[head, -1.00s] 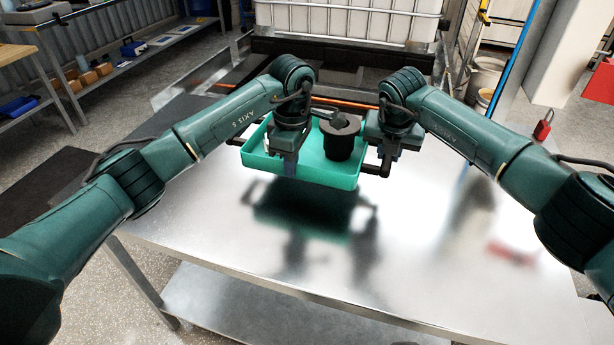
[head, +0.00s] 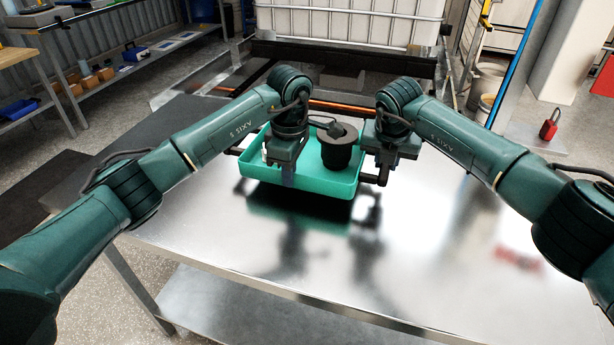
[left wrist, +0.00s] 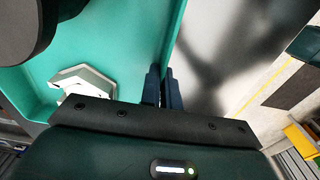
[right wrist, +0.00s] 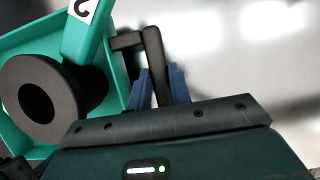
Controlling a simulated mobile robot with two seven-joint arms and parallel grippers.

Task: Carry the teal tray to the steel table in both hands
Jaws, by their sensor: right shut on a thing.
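My left gripper (head: 288,178) is at the tray's front wall. In the left wrist view its fingers (left wrist: 163,88) are close together, one on each side of the teal wall (left wrist: 172,40). My right gripper (head: 382,178) is shut on the tray's black right handle (right wrist: 153,55). The left handle is mostly hidden in the head view.
A caged white container (head: 345,30) stands behind the table. A red padlock (head: 549,127) is at the far right. A shelf bench (head: 150,50) with boxes stands at back left. The tabletop in front of and right of the tray is bare.

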